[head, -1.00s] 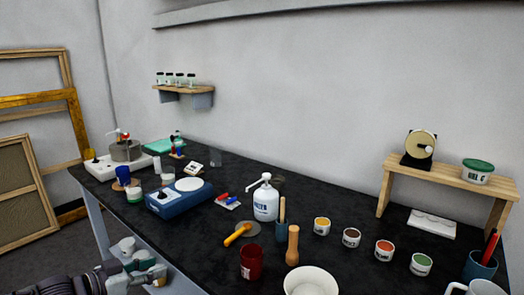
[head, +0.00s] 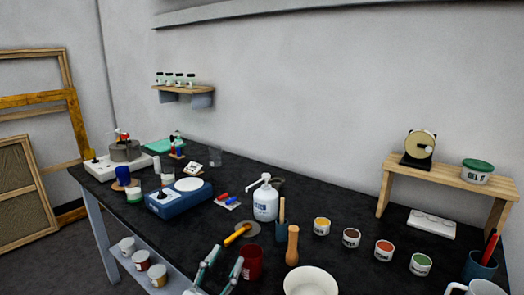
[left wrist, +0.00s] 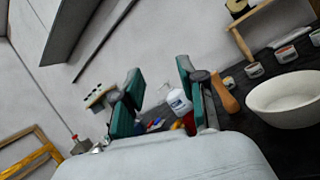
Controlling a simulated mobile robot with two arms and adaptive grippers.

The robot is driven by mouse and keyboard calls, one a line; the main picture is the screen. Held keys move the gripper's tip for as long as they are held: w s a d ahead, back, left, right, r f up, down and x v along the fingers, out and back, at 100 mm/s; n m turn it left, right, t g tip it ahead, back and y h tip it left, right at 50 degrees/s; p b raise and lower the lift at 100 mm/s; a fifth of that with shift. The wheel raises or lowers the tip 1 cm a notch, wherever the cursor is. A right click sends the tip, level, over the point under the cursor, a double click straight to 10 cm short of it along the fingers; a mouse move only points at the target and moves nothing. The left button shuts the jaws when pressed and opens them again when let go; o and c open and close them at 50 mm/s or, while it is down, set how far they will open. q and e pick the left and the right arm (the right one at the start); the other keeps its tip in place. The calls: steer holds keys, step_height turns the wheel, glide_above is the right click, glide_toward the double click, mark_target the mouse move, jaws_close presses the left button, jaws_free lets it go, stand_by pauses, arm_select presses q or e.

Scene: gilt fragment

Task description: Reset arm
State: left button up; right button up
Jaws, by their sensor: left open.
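My left gripper (head: 226,257) is low in the head view, at the table's front edge. Its two greenish fingers point up and stand apart with nothing between them. The red cup (head: 252,263) is just to the right of the fingers in the picture; whether they touch it is unclear. In the left wrist view the open gripper (left wrist: 158,90) shows teal finger pads on both sides. The white pump bottle (left wrist: 178,102) shows beyond the gap between them. My right gripper is in neither view.
The dark table (head: 330,205) is crowded near the gripper: a wooden pestle (head: 292,246), a white bowl (head: 311,282) and an orange-handled tool (head: 237,234). A blue scale (head: 178,198) stands further left. A wooden stand (head: 455,180) is at right. Several cups sit on a lower shelf (head: 167,287).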

arm_select(q)
steer(key=s+a+f+n+g+y, duration=0.3)
steer(key=a+f+n+g+y, duration=0.25)
steer(key=n, duration=0.95)
steer(key=s+a+f+n+g+y, duration=0.25)
steer(key=a+f+n+y, duration=0.4)
steer(key=n, duration=0.75)
steer(key=s+a+f+n+g+h, duration=0.1)
steer(key=s+f+n+g, duration=0.3)
steer(key=s+f+n, duration=0.5)
steer(key=s+f+n+g+h, duration=0.1)
steer(key=s+f+n+g, duration=0.45)
steer(key=s, duration=0.55)
step_height(320, 180, down, 28)
steer(key=s, duration=0.3)
steer(key=s+a+f+g, duration=0.2)
steer(key=s+a+f, duration=0.1)
steer(key=s+f, duration=1.2)
steer(key=shift+s, duration=0.45)
